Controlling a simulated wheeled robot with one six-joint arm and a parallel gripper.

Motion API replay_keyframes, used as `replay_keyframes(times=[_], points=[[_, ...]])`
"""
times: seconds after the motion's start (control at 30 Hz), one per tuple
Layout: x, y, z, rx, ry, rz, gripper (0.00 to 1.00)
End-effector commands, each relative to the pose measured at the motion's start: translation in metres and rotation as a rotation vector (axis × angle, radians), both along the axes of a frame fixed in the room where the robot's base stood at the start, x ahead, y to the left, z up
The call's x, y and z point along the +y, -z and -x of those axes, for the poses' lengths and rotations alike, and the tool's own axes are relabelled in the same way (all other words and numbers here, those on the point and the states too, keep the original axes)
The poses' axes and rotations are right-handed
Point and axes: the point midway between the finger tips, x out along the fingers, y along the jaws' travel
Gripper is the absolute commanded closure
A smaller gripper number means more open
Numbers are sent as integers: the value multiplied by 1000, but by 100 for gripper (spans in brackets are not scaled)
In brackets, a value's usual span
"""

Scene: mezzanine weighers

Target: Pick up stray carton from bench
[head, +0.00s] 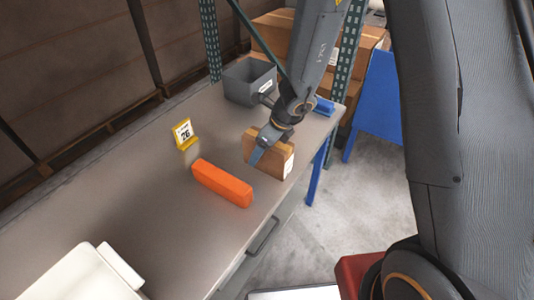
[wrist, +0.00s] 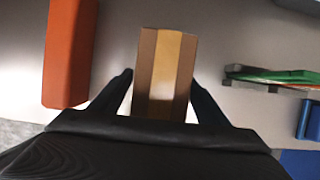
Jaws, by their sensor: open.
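The stray carton (head: 272,158) is a small brown cardboard box with a white label on its end, standing on the grey bench (head: 130,185). My gripper (head: 260,150) is over it, with one finger showing along the carton's near side. In the wrist view the carton (wrist: 166,75) lies between the two open fingers of my gripper (wrist: 162,88), with a lighter tape band along its top. A narrow gap shows at each side near the fingertips. Whether either finger touches the carton I cannot tell.
An orange block (head: 222,183) lies left of the carton. A yellow number sign (head: 184,134) stands behind it. A grey bin (head: 247,82) and a blue item (head: 323,106) are toward the bench's far end. A white container (head: 80,275) is at the near left.

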Motion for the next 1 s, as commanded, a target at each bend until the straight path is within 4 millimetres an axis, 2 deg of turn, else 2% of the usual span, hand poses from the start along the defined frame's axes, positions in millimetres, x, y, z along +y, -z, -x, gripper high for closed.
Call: replay_keyframes(times=[0.77,1.0], points=[[0,4,0,0,0,0,31],[0,4,0,0,0,0,70]])
